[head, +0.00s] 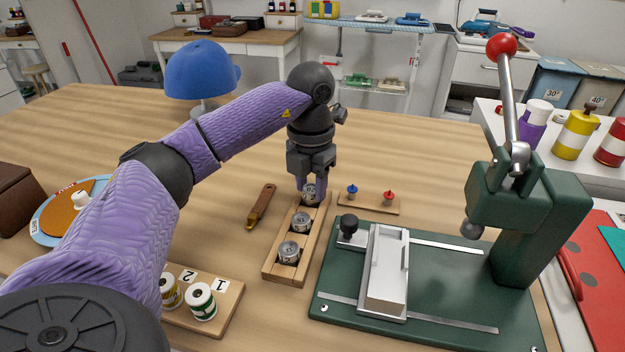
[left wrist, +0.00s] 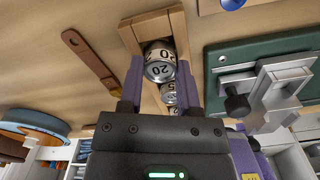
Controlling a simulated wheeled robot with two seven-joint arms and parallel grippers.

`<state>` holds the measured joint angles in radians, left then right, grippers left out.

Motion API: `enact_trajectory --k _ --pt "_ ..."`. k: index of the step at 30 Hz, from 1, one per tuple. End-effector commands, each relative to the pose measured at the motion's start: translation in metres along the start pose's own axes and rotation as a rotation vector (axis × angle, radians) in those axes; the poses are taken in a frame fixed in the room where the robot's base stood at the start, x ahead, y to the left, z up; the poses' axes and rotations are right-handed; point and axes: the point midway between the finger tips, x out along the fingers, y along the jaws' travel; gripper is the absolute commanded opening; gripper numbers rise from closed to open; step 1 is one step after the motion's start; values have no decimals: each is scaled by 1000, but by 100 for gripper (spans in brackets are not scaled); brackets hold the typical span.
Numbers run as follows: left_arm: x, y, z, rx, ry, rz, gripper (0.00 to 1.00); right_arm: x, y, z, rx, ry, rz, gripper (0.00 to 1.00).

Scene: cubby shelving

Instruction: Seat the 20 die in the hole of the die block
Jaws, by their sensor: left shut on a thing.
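The 20 die (head: 309,190) is a silver cylinder at the far end of a wooden rack (head: 270,268). It also shows in the left wrist view (left wrist: 160,70) with its "20" marking readable. My left gripper (head: 311,188) points down over the rack, its purple fingers on either side of the die and shut on it. The die is still at the rack's far end; I cannot tell whether it is lifted. A grey block with raised sides (head: 386,290), probably the die block, sits on the green press base (head: 450,290); I cannot make out its hole. My right gripper is not in view.
Two more silver dies (head: 300,222) stand in the rack. The press lever with red knob (head: 501,47) rises at right. A small board with blue and red pieces (head: 370,203) lies behind the press base. A wooden-handled tool (head: 261,206) lies left of the rack.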

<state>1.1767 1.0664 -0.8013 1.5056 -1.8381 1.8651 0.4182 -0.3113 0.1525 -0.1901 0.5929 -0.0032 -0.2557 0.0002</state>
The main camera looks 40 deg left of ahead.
Motion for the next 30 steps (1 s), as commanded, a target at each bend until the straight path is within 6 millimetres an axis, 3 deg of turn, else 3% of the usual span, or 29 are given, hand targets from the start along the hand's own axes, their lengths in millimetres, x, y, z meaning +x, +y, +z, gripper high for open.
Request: enact_trajectory --k 13,14,19,26,30 --pt "10 0 0 0 -1 0 0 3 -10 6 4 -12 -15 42" --pt "10 0 0 0 -1 0 49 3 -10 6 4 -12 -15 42" --pt "10 0 0 0 -1 0 84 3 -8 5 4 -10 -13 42" --pt "9 0 0 0 -1 0 84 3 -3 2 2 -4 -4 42" --pt "-18 0 0 1 -6 -2 84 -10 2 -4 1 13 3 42"
